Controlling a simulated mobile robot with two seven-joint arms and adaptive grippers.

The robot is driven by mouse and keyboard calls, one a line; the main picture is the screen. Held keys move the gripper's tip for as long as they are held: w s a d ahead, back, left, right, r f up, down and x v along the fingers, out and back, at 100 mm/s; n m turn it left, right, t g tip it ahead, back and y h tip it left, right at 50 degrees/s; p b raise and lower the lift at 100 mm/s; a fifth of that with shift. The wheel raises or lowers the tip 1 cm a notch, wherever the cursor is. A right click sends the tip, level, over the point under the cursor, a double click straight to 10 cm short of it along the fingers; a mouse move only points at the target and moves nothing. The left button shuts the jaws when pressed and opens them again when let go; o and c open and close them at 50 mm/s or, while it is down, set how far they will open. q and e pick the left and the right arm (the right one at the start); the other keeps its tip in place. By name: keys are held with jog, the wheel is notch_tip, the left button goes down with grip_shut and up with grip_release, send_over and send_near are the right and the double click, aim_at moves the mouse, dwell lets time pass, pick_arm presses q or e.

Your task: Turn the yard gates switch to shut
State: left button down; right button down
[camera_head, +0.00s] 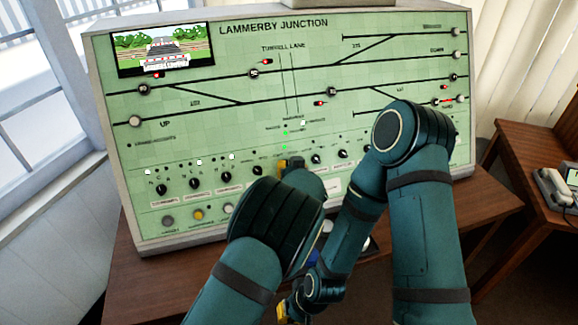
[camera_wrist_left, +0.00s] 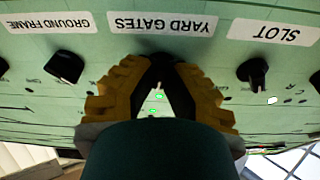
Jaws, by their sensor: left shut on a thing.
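The green control panel (camera_head: 200,125) stands on a desk. My left gripper (camera_head: 290,163) is at its lower row of black rotary switches, largely covered by my own arm. In the left wrist view my yellow-padded left gripper (camera_wrist_left: 160,84) is shut around the dark yard gates switch (camera_wrist_left: 161,70). The YARD GATES label (camera_wrist_left: 162,23) shows upside down beside it. The fingers hide much of the knob, so I cannot tell its setting. My right gripper (camera_head: 283,312) is low in front of the desk, partly cut off by the frame's bottom edge; its opening is unclear.
The ground frame switch (camera_wrist_left: 64,67) and slot switch (camera_wrist_left: 253,72) flank the held one, clear of the fingers. Two green lamps (camera_wrist_left: 157,97) are lit on the panel. A side table (camera_head: 540,150) with a telephone (camera_head: 553,188) stands at the right.

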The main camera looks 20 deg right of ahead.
aim_at(289, 139)
pick_arm(q)
jog(key=n+y, duration=0.1)
jog(key=n, duration=0.4)
jog(key=shift+w+b, duration=0.1)
jog(key=shift+b, duration=0.25)
jog(key=shift+n+y+b, duration=0.4)
jog(key=shift+n, duration=1.7)
jog(key=shift+r, duration=0.1)
jog(key=c, duration=1)
grip_release()
notch_tip(289, 139, up, 10)
jog(key=shift+f, duration=0.1)
